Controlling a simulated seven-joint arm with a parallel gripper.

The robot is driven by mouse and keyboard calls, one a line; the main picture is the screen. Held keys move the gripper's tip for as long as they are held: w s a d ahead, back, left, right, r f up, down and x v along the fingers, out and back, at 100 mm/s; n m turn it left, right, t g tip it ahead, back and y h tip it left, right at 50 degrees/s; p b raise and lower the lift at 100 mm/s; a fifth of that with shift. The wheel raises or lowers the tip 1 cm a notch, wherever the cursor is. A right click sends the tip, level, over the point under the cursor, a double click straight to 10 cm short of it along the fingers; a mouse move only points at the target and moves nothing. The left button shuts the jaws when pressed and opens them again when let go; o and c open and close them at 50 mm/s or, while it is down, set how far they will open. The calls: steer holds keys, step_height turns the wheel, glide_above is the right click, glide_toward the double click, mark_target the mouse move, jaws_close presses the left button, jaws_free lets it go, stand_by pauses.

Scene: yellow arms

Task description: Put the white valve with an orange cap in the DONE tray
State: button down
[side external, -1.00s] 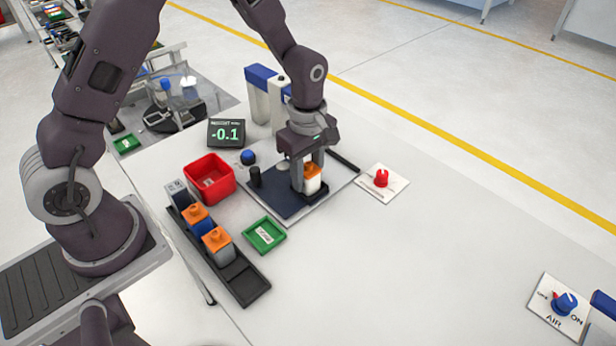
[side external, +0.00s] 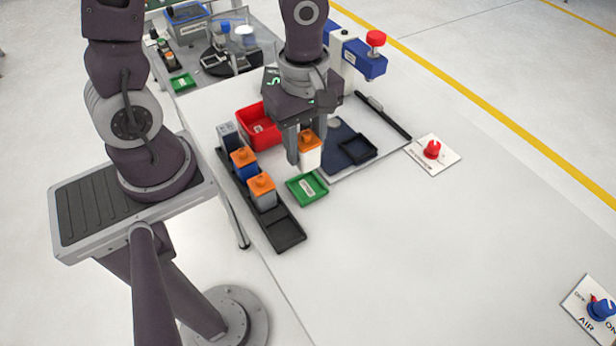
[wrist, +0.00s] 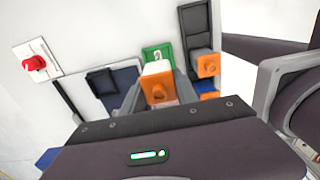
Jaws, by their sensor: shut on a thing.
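The white valve with an orange cap (side external: 309,154) is upright between the fingers of my gripper (side external: 304,152), which is shut on it. It also shows in the wrist view (wrist: 158,83), between the fingertips. In the side view it is in the air, just behind the green tray (side external: 308,187). The green tray has a white label whose text is too small to read; it shows partly behind the valve in the wrist view (wrist: 153,53). I see nothing but the label in it.
A black rack (side external: 287,233) on the left holds several blocks, two with orange caps. A red bin (side external: 254,128) stands behind my gripper. A dark blue plate with an empty black holder (side external: 357,150) lies to the right. A red knob (side external: 431,149) is beyond.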

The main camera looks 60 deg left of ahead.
mark_target(305, 131)
step_height(305, 131, down, 7)
steer(key=shift+f, duration=0.2)
steer(key=c, duration=0.9)
jaws_free()
steer(key=shift+f, duration=0.15)
step_height(305, 131, up, 12)
steer(key=shift+r, duration=0.1)
steer(key=shift+s+a+r+m+t, duration=0.8)
steer(key=shift+s+r+m, duration=0.6)
steer(key=shift+r+m, duration=1.15)
steer(key=shift+s+a+r+m+t, duration=0.45)
steer(key=shift+s+r+m+t, duration=0.85)
steer(key=shift+m, duration=2.15)
steer(key=shift+s+a+r+m+t, duration=0.7)
steer(key=shift+s+r+m, duration=0.85)
steer(key=shift+r+m, duration=1.2)
